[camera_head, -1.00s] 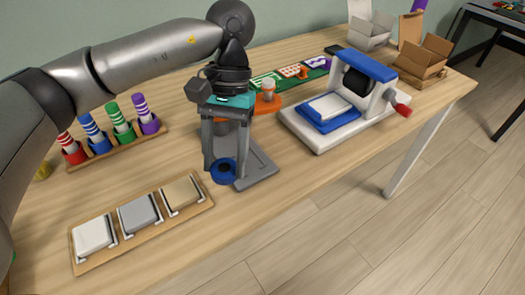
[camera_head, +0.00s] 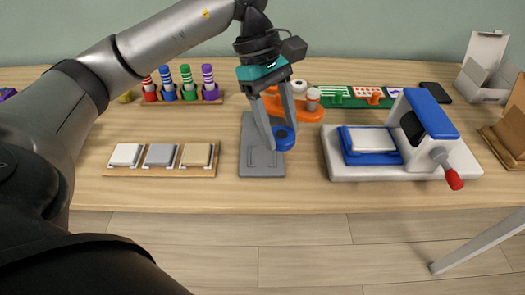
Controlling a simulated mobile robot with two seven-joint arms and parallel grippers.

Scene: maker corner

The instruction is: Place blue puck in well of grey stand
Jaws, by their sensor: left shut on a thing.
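The blue puck (camera_head: 284,138) is between the fingertips of my left gripper (camera_head: 279,132), which is shut on it. It shows above the right part of the grey stand (camera_head: 262,164), a flat slab on the table with an outlined recess near its front. How high the puck is above the stand I cannot tell. The gripper and puck hide part of the stand's right edge and back. My right gripper is not in view.
An orange holder (camera_head: 305,112) stands just behind the puck. Right of the stand is a white press (camera_head: 375,174) with a blue pad and red-knobbed handle. Left is a wooden tray (camera_head: 130,171) with three blocks. A rack of striped markers (camera_head: 187,101) stands behind. Open boxes (camera_head: 484,83) are far right.

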